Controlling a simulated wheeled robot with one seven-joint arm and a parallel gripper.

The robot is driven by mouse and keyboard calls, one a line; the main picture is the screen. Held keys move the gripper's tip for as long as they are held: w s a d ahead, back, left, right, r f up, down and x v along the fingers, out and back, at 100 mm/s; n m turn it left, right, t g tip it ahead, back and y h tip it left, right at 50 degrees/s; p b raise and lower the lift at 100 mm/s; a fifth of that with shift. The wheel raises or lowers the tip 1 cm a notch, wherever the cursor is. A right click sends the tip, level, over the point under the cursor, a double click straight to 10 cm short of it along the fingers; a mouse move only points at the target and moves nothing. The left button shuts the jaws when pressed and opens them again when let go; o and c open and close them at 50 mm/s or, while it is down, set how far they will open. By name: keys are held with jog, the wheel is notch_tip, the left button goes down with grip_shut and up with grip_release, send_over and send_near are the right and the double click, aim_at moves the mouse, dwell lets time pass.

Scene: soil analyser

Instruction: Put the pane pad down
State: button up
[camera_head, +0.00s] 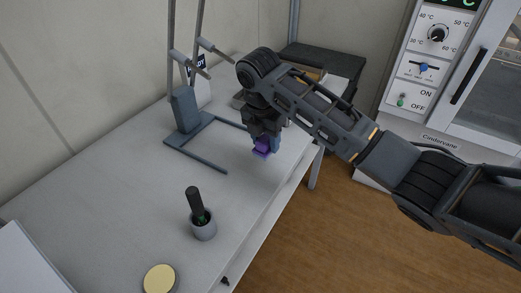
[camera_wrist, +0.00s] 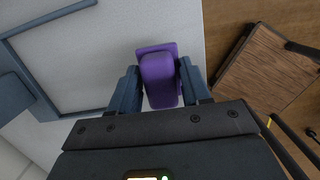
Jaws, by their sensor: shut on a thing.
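The pane pad is a purple block (camera_wrist: 160,80) with a wider flat purple base, held between the two blue-grey fingers of my gripper (camera_wrist: 159,88) in the wrist view. In the head view, the purple pad (camera_head: 262,147) shows at the lower end of my gripper (camera_head: 264,142), near the right edge of the white table (camera_head: 120,215). My gripper is shut on it. Whether the pad touches the table top or hangs above it, I cannot tell.
A blue-grey stand frame (camera_head: 196,160) lies on the table left of my gripper. A grey cup with a dark-handled tool (camera_head: 203,229) and a round yellow-topped item (camera_head: 160,279) stand nearer. An oven-like cabinet (camera_head: 435,90) stands right. Bare table lies between the cup and my gripper.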

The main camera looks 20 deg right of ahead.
aim_at(260, 152)
jog(key=shift+w+a+f, duration=0.45)
jog(key=shift+w, duration=0.15)
jog(key=shift+f+p, duration=0.65)
jog(key=shift+f, duration=1.2)
jog(key=shift+f, duration=0.3)
jog(key=o, duration=0.9)
jog(key=shift+o, duration=0.2)
jog(key=shift+b, duration=0.45)
jog(key=r, duration=0.2)
jog(key=a+r, duration=0.1)
jog(key=r, duration=0.5)
jog(key=shift+s+a+b, duration=0.35)
jog(key=shift+b, duration=0.05)
jog(key=shift+s+f, duration=0.1)
